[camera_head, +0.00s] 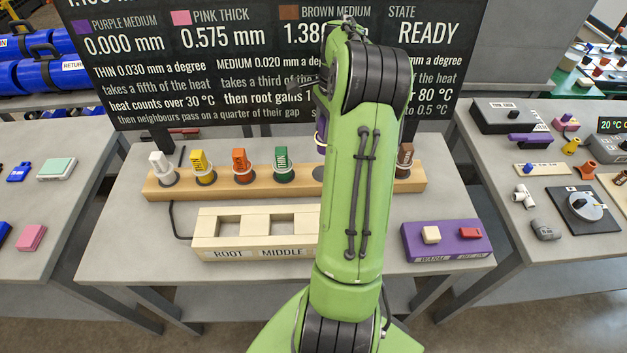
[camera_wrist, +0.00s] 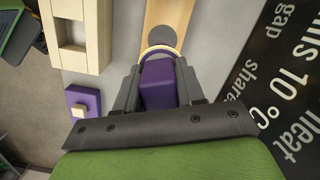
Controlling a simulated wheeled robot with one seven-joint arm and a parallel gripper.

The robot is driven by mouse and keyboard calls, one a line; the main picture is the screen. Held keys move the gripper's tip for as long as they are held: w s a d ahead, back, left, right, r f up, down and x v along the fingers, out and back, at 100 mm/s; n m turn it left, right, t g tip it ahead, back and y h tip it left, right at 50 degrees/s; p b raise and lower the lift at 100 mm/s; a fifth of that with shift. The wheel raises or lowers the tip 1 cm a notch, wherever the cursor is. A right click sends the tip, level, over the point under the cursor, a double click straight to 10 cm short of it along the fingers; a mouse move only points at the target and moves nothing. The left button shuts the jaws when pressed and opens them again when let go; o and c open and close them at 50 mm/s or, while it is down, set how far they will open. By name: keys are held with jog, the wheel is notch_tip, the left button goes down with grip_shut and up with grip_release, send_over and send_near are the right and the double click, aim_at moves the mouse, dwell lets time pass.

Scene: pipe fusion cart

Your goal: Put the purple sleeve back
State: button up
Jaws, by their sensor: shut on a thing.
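The purple sleeve (camera_wrist: 158,84) is between the two fingers of my gripper (camera_wrist: 159,78), which is shut on it. A pale rim shows at its far end. In the head view only a sliver of the purple sleeve (camera_head: 321,136) shows beside my arm, above the wooden rack (camera_head: 300,182). The rack has a bare grey round seat (camera_head: 318,173) between the green sleeve (camera_head: 283,163) and the brown sleeve (camera_head: 405,158), partly hidden by my arm. A bare dark disc (camera_wrist: 162,38) also shows on the wood just beyond the held sleeve in the wrist view.
White (camera_head: 161,166), yellow (camera_head: 201,164) and orange (camera_head: 240,163) sleeves stand on the rack's left. A pale block (camera_head: 258,238) marked ROOT and MIDDLE sits in front. A purple button box (camera_head: 447,242) is at front right. The dark display board (camera_head: 215,100) stands behind.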

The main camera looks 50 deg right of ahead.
jog(key=f, duration=0.5)
jog(key=f+b, duration=0.1)
jog(key=f, duration=0.3)
jog(key=shift+w+a+f, duration=0.1)
jog(key=shift+w+f, duration=0.1)
jog(key=shift+f, duration=0.2)
jog(key=shift+f, duration=0.1)
